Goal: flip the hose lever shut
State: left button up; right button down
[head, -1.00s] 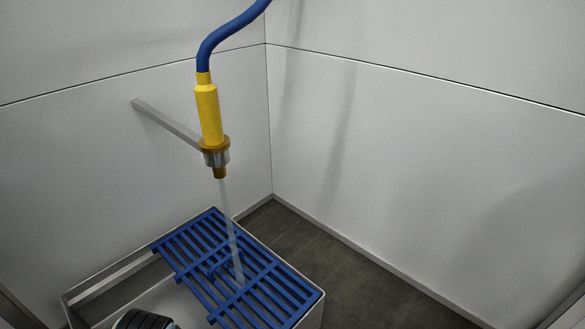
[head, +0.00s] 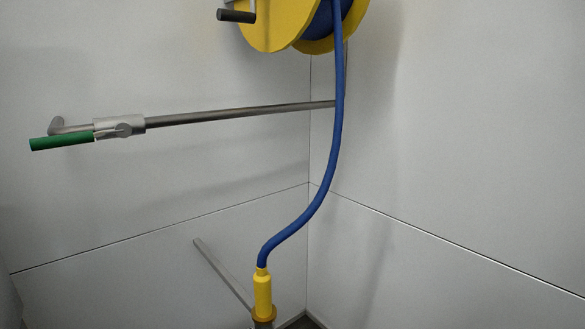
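The lever (head: 62,141) has a green grip and sits on a grey valve body (head: 119,127) at the left of the head view. The green grip lies roughly along the line of the metal pipe (head: 235,113), pointing left. The blue hose (head: 336,140) hangs from the reel and curves down to a yellow nozzle (head: 262,294). The nozzle's lower end and outlet are cut off by the bottom edge, so any water is hidden. Neither of my grippers is in view.
A yellow hose reel (head: 281,22) with a dark crank handle (head: 237,16) is at the top. A grey bar (head: 222,273) on the wall reaches to the nozzle. Pale wall panels meet in a corner. The space around the lever looks clear.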

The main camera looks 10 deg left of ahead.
aim_at(122, 130)
jog(key=j+u, duration=0.2)
jog(key=u, duration=0.95)
jog(key=k+j, duration=0.05)
